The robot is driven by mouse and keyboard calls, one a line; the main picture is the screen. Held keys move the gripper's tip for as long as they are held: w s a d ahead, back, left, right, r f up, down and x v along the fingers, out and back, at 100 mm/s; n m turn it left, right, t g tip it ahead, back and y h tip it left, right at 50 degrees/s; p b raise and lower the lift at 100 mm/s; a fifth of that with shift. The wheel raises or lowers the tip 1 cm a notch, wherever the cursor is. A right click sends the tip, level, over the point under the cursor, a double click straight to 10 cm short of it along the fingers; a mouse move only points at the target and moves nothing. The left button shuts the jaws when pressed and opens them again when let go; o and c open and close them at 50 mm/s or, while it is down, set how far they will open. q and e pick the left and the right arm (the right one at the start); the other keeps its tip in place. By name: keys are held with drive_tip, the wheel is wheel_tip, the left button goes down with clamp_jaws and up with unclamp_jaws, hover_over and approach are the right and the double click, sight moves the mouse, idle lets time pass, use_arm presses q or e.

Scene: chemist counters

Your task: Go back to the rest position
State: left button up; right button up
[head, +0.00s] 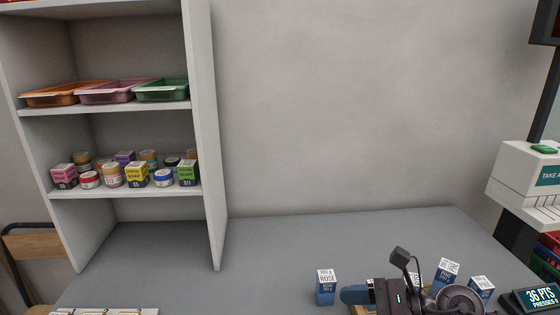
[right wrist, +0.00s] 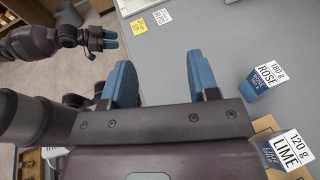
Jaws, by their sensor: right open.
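My right gripper (head: 354,294) is low in the head view, near the counter's front, just right of a blue-and-white Rose box (head: 326,289). In the right wrist view my right gripper (right wrist: 160,85) has its two blue fingers wide apart with nothing between them. The Rose box (right wrist: 256,86) stands to the right of the fingers there, apart from them. My left gripper (right wrist: 110,40) shows small at the upper left of the right wrist view, away from the counter; its jaw gap is too small to judge. It is not in the head view.
A grey counter (head: 270,245) has clear room in its middle. A shelf (head: 205,130) at left holds colored trays (head: 105,92), soap boxes and jars. A points display (head: 538,298) and white dispenser (head: 525,180) are at right.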

drive_tip(key=d+r+m+t+h, duration=0.1)
drive_tip(key=d+m+t+h, duration=0.3)
drive_tip(key=m, duration=0.5)
drive_tip(key=w+d+r+m+t+h, duration=0.1)
drive_tip(key=d+m+t+h, duration=0.1)
drive_tip(key=m+t, duration=0.65)
drive_tip(key=d+r+m+t+h, duration=0.1)
drive_tip(key=d+m+t+h, duration=0.2)
drive_tip(key=m, duration=0.8)
drive_tip(key=s+d+f+m+g+h, duration=0.45)
drive_tip(key=d+f+m+h, duration=0.3)
drive_tip(key=m, duration=0.55)
drive_tip(key=s+a+f+m+g, duration=0.1)
drive_tip(key=s+f+m+g, duration=0.45)
drive_tip(key=s, duration=0.45)
drive_tip(key=s+f+m+g, duration=0.4)
drive_tip(key=s+f+g, duration=0.25)
drive_tip(key=s, duration=0.25)
drive_tip(key=w+f+t+y, duration=0.1)
drive_tip(key=w+f+t, duration=0.6)
drive_tip(key=f+t, duration=0.1)
drive_tip(key=shift+a+f+n+t, duration=0.25)
drive_tip(key=shift+f+n+t, duration=0.15)
drive_tip(key=shift+f, duration=0.4)
